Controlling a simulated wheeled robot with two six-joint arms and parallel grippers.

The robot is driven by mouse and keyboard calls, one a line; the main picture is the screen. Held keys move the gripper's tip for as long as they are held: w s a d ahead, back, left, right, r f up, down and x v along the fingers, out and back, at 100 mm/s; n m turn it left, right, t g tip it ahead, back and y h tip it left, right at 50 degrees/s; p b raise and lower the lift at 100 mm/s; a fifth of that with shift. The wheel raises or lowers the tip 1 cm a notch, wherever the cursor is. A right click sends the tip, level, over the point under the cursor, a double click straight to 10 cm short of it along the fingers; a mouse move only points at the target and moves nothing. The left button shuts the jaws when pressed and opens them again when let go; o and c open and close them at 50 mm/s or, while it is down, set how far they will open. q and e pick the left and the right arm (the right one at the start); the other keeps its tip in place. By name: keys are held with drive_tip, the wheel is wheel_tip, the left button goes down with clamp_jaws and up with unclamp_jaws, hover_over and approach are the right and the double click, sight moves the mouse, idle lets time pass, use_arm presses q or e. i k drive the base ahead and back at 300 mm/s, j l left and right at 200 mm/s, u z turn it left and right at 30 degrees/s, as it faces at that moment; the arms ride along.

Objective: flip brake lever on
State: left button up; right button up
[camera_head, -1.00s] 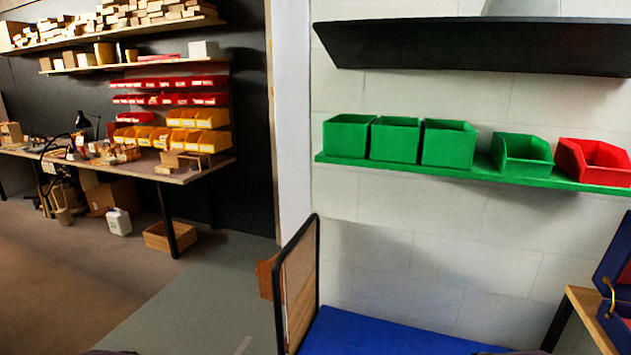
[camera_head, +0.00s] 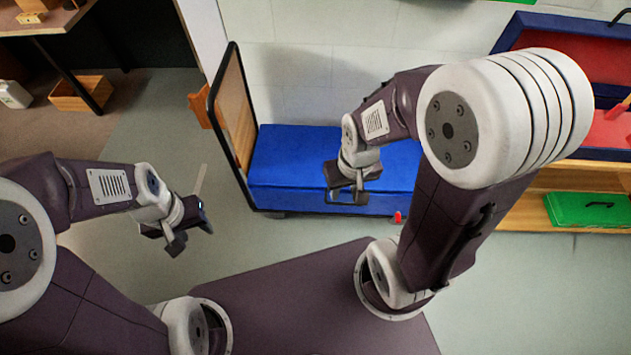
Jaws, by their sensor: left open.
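A small red lever-like part (camera_head: 398,217) shows at the lower right front edge of the blue cart (camera_head: 280,150); it may be the brake lever, but it is too small to tell its position. My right gripper (camera_head: 347,196) is over the cart's front edge, to the left of and apart from the red part. Its fingers look spread with nothing between them. My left gripper (camera_head: 190,238) is open and empty over the floor, left of the cart. Neither gripper touches the red part.
The cart has an upright framed panel (camera_head: 235,110) at its left end. At the right, a wooden bench (camera_head: 530,210) holds an open blue case with red lining (camera_head: 520,35) and a green case (camera_head: 585,211). The grey floor (camera_head: 540,290) at the lower right is clear.

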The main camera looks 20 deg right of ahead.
sight(397, 217)
drive_tip(key=z, duration=1.85)
